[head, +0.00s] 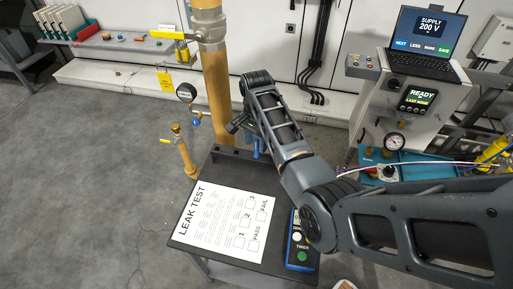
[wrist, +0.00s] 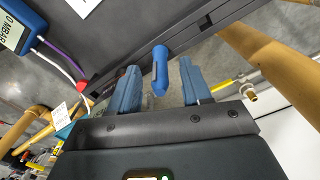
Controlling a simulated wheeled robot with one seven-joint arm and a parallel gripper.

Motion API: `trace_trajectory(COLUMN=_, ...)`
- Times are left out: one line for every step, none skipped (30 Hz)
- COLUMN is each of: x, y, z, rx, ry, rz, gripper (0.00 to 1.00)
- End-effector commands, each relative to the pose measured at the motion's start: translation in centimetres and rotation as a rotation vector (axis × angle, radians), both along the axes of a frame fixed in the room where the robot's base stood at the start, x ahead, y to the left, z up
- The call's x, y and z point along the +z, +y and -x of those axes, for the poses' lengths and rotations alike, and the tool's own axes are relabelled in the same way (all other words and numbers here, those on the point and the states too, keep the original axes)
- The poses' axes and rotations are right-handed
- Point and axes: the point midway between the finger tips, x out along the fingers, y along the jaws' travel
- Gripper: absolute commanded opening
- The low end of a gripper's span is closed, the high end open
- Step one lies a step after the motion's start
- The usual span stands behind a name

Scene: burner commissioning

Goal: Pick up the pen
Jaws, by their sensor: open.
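The pen, a blue rounded stick (wrist: 160,72), shows in the wrist view between the two blue-grey fingers of my gripper (wrist: 158,67). The fingers are spread, with a visible gap on each side of the pen. It seems to point toward the wrist camera, near the edge of the dark table (wrist: 110,35). I cannot tell how far down the fingers reach along it. In the head view my arm reaches to the table's back edge, where small blue parts (head: 256,149) show; I cannot tell whether these are pen or fingers.
A thick yellow pipe (head: 214,85) rises behind the table. A pressure gauge (head: 187,92) and a thin pipe (head: 184,152) stand left of it.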

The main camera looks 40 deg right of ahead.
Motion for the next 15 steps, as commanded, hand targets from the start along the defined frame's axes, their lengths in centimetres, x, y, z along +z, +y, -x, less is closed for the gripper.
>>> trace_trajectory(x=-0.19, y=-0.01, z=0.00, rx=0.000, ry=0.000, rz=0.000, gripper=0.48)
trace_trajectory(x=-0.24, y=-0.01, z=0.00, rx=0.000, ry=-0.001, rz=0.000, gripper=0.48)
trace_trajectory(x=-0.27, y=-0.01, z=-0.01, rx=0.000, ry=-0.001, rz=0.000, gripper=0.48)
trace_trajectory(x=-0.27, y=-0.01, z=-0.01, rx=0.000, ry=-0.001, rz=0.000, gripper=0.48)
trace_trajectory(x=-0.26, y=-0.01, z=-0.01, rx=0.000, ry=-0.001, rz=0.000, gripper=0.48)
trace_trajectory(x=-0.26, y=-0.01, z=0.00, rx=0.000, ry=-0.001, rz=0.000, gripper=0.48)
trace_trajectory(x=-0.25, y=-0.01, z=0.00, rx=0.000, ry=-0.001, rz=0.000, gripper=0.48)
trace_trajectory(x=-0.25, y=-0.01, z=0.00, rx=0.000, ry=-0.001, rz=0.000, gripper=0.47)
trace_trajectory(x=-0.25, y=-0.01, z=0.00, rx=0.000, ry=-0.001, rz=0.000, gripper=0.43)
trace_trajectory(x=-0.25, y=-0.01, z=0.00, rx=0.000, ry=-0.001, rz=0.000, gripper=0.40)
trace_trajectory(x=-0.25, y=-0.01, z=0.00, rx=0.000, ry=-0.001, rz=0.000, gripper=0.38)
trace_trajectory(x=-0.24, y=-0.01, z=0.00, rx=0.000, ry=-0.001, rz=0.000, gripper=0.34)
trace_trajectory(x=-0.24, y=-0.01, z=0.00, rx=0.000, ry=-0.001, rz=0.000, gripper=0.31)
trace_trajectory(x=-0.24, y=-0.01, z=0.00, rx=0.000, ry=-0.001, rz=0.000, gripper=0.28)
trace_trajectory(x=-0.24, y=-0.01, z=0.00, rx=0.000, ry=-0.001, rz=0.000, gripper=0.24)
